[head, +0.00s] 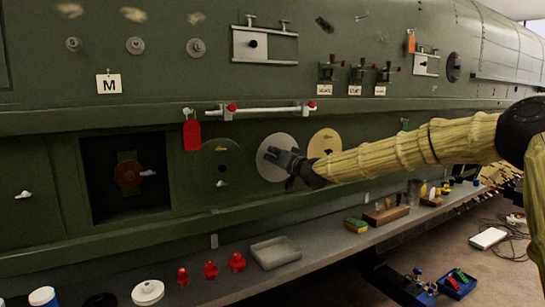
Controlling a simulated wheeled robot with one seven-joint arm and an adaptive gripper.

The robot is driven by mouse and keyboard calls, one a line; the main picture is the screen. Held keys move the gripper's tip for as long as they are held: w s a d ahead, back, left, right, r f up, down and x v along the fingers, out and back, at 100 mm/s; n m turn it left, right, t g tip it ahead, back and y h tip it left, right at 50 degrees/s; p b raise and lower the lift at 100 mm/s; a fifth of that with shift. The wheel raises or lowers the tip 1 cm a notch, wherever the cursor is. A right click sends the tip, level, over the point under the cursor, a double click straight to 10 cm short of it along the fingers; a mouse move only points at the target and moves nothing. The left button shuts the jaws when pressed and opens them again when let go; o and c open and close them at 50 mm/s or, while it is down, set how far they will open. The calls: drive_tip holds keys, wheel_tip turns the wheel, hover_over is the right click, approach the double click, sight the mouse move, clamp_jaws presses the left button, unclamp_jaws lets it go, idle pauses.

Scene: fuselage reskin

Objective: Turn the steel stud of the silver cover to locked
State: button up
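The silver cover (268,148) is a pale round disc on the green fuselage side, right of the picture's middle. My arm comes in from the right in a yellow sleeve, and my dark gripper (284,158) is in front of the disc's lower right part. The gripper points left towards the disc's middle. The steel stud is not visible; the gripper seems to hide it. I cannot tell whether the fingers touch the cover or grip anything.
A gold cover (324,142) sits close right, partly behind my arm, and a green cover (214,160) sits to the left. Above runs a white bar (265,110) with red knobs and a red tag (192,135). Below, a shelf holds a grey tray (275,253) and several red pieces.

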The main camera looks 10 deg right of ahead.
drive_tip(key=v, duration=0.9)
drive_tip(key=shift+d, duration=0.1)
